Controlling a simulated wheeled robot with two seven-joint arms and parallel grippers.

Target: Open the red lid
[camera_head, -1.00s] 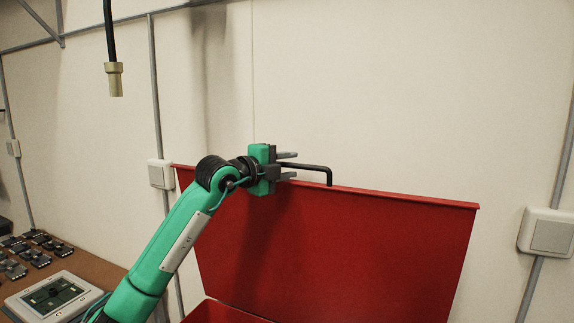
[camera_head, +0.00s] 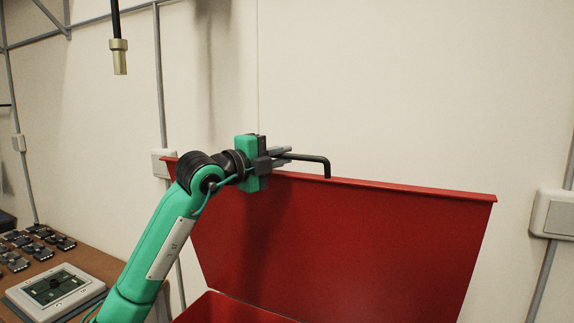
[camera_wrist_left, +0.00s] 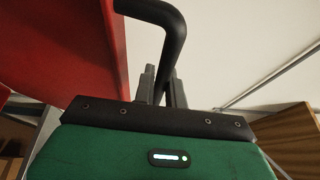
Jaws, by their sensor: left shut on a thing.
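The red lid (camera_head: 350,245) stands raised, nearly upright, above the red box (camera_head: 225,309), whose rim shows at the bottom of the head view. A black bar handle (camera_head: 318,159) rises from the lid's top edge. My left gripper (camera_head: 282,156) is shut on this handle at the lid's upper edge. In the left wrist view, the two grey fingers (camera_wrist_left: 163,88) close around the black handle (camera_wrist_left: 170,40), with the red lid (camera_wrist_left: 60,45) to the left. My right gripper is not in view.
A brown table (camera_head: 85,262) at the lower left holds a framed device (camera_head: 54,289) and several small dark parts. A pale wall stands behind the lid, with switch boxes (camera_head: 555,214). A cable with a brass end (camera_head: 119,58) hangs at the upper left.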

